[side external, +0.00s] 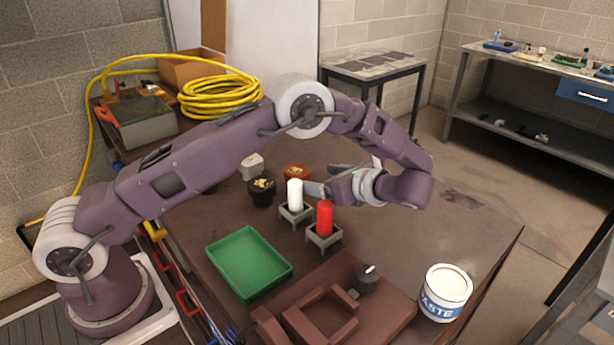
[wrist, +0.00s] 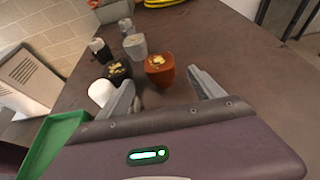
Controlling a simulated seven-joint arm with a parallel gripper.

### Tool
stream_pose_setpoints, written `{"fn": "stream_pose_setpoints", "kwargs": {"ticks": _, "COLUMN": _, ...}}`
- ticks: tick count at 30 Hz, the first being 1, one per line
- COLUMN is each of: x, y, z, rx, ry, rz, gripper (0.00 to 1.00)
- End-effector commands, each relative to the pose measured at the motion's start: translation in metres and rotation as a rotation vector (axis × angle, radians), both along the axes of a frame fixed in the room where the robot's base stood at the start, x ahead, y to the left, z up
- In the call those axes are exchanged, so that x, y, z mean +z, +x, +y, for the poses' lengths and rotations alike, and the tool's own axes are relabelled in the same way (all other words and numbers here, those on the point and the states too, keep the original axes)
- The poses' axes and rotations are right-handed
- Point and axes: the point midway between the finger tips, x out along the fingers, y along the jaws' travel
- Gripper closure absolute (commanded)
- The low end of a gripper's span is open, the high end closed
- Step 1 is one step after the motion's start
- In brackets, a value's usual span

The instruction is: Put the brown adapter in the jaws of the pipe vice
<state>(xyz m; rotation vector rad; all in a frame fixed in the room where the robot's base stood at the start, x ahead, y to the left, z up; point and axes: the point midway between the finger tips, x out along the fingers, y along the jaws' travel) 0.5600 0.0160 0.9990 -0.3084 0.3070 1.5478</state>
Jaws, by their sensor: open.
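The brown adapter (side external: 297,171) stands on the table with a brass-coloured top. In the wrist view the brown adapter (wrist: 160,70) shows just beyond and between my fingertips. My gripper (side external: 326,178) is open and empty, low over the table to the right of the adapter; the wrist view shows both fingers apart (wrist: 162,80). A reddish-brown fixture (side external: 345,325) at the front edge, with a black knob (side external: 366,280), looks like the pipe vice. Its jaws are hard to make out.
Black (side external: 262,191) and pale (side external: 252,166) adapters stand left of the brown one. White (side external: 295,194) and red (side external: 325,218) cylinders stand upright in small grey holders. A green tray (side external: 249,264) and a paste tub (side external: 445,293) flank the fixture.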

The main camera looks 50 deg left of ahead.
Motion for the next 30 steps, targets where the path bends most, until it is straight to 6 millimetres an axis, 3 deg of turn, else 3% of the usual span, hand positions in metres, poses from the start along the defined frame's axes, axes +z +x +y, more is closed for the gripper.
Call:
{"fn": "stream_pose_setpoints", "kwargs": {"ticks": 13, "x": 0.004, "y": 0.000, "z": -0.001, "rx": 0.000, "ry": 0.000, "rz": -0.001, "gripper": 0.24}}
{"fn": "stream_pose_setpoints", "kwargs": {"ticks": 17, "x": 0.039, "y": 0.000, "z": -0.001, "rx": 0.002, "ry": -0.001, "rz": -0.008, "gripper": 0.24}}
{"fn": "stream_pose_setpoints", "kwargs": {"ticks": 20, "x": 0.090, "y": 0.001, "z": -0.001, "rx": 0.001, "ry": -0.002, "rz": -0.014, "gripper": 0.24}}
{"fn": "stream_pose_setpoints", "kwargs": {"ticks": 21, "x": 0.097, "y": -0.002, "z": 0.007, "rx": 0.022, "ry": -0.038, "rz": 0.015, "gripper": 0.24}}
{"fn": "stream_pose_setpoints", "kwargs": {"ticks": 24, "x": 0.075, "y": -0.014, "z": 0.035, "rx": 0.093, "ry": -0.265, "rz": 0.136, "gripper": 0.24}}
{"fn": "stream_pose_setpoints", "kwargs": {"ticks": 30, "x": 0.062, "y": -0.022, "z": 0.063, "rx": 0.124, "ry": -0.749, "rz": 0.193, "gripper": 0.24}}
